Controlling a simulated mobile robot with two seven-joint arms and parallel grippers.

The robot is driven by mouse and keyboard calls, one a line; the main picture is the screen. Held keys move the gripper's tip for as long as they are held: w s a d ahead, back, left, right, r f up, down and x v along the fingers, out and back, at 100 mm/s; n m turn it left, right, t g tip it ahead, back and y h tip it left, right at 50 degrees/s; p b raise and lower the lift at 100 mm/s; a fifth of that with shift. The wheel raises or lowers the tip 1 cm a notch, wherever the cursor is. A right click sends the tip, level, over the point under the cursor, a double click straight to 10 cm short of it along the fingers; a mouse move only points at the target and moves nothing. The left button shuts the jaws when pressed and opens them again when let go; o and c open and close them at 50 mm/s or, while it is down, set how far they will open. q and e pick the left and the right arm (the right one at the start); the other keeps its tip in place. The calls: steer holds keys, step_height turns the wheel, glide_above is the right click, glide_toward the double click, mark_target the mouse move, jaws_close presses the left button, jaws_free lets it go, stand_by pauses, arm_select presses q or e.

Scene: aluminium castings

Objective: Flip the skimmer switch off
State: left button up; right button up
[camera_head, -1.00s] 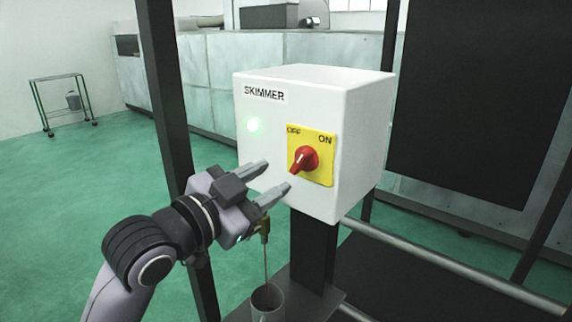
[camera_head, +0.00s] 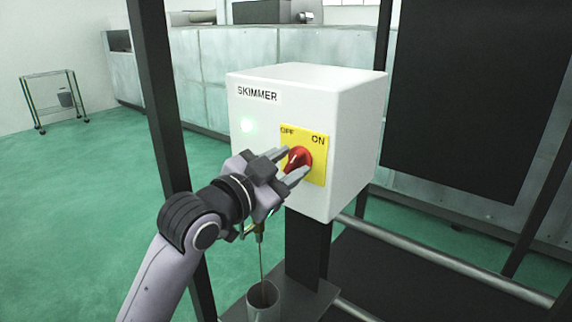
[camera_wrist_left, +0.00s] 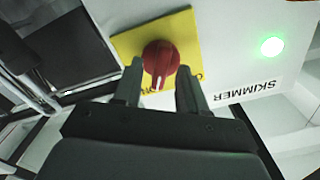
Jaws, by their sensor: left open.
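The skimmer switch is a red rotary knob (camera_head: 298,158) on a yellow plate (camera_head: 318,168) marked OFF at upper left and ON at upper right. The plate is on the front of a white box (camera_head: 345,130) labelled SKIMMER. In the left wrist view, the red knob (camera_wrist_left: 160,58) shows a white mark pointing toward the lettered edge, nearer ON than OFF. My left gripper (camera_head: 297,161) is open, with one fingertip on each side of the knob; contact cannot be told. Its fingers also show in the wrist view (camera_wrist_left: 160,70). My right gripper is not in view.
A green lamp (camera_head: 247,125) is lit on the box. A metal cup (camera_head: 264,300) with a thin-handled tool stands below my left gripper. A dark post (camera_head: 165,110) rises left of the box, and rails (camera_head: 430,255) run at lower right.

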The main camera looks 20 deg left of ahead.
arm_select(q)
jaws_close()
steer(key=shift+n, duration=0.4)
steer(key=n, duration=0.5)
steer(key=shift+a+n, duration=0.1)
steer(key=shift+n, duration=0.3)
steer(key=n, duration=0.5)
steer(key=shift+w+a, duration=0.1)
steer(key=shift+n, duration=0.3)
jaws_free()
